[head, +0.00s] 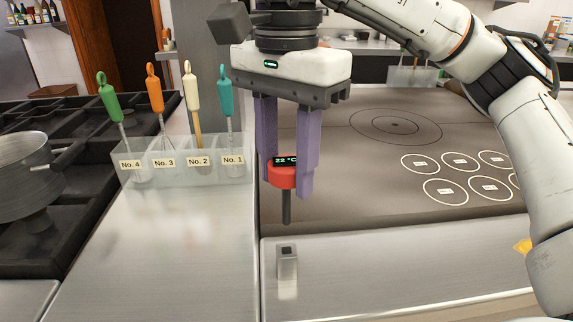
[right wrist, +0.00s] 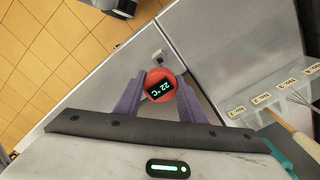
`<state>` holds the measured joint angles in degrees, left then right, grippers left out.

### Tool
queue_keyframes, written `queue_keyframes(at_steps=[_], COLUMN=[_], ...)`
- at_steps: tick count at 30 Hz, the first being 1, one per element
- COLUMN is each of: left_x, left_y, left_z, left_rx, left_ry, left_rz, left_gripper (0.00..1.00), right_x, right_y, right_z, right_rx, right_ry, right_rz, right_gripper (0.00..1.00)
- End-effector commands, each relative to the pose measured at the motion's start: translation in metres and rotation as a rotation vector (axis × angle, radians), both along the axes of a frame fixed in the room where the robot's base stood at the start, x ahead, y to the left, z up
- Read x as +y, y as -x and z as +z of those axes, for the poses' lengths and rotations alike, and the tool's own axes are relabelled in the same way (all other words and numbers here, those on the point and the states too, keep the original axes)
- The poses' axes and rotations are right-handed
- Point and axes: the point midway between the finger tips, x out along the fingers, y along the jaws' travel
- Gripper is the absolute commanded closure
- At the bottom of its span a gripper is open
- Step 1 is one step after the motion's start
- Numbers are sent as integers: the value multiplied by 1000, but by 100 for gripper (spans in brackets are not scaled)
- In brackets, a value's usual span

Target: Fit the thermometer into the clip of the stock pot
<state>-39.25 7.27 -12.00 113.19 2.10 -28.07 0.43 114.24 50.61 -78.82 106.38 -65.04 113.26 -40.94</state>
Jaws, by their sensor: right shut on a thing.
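The thermometer (head: 283,176) has a round red head with a small dark display reading 22 °C and a thin dark probe pointing straight down. My right gripper (head: 288,188) is shut on its red head with two purple fingers and holds it upright in the air. A small metal block with a dark opening on top, seemingly the clip (head: 288,272), stands on the steel front ledge below the probe tip, apart from it. In the right wrist view, the thermometer's head (right wrist: 159,87) sits between the fingers, and the clip (right wrist: 158,56) shows just beyond it. My left gripper is out of view.
A clear divided holder (head: 200,178) with several coloured-handled utensils stands left of my right gripper. A metal pot (head: 25,165) sits on the stove at far left. A flat griddle (head: 370,180) with white rings lies behind.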

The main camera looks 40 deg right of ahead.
Motion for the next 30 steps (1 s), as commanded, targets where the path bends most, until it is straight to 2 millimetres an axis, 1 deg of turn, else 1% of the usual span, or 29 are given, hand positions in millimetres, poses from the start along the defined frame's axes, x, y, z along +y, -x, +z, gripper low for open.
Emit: queue_keyframes(at_steps=[1, 3, 18, 27, 30], left_x=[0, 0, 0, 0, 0], left_y=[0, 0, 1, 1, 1], left_z=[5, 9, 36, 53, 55], left_rx=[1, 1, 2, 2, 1], left_ry=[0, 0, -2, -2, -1], left_rz=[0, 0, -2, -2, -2], left_gripper=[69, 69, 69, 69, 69], right_x=[0, 0, 0, 0, 0], right_y=[0, 0, 0, 0, 0], right_z=[6, 10, 41, 55, 56], right_rx=[0, 0, 0, 0, 0], right_ry=[0, 0, 0, 0, 0], right_rz=[0, 0, 1, 0, 0], right_gripper=[87, 87, 87, 87, 87])
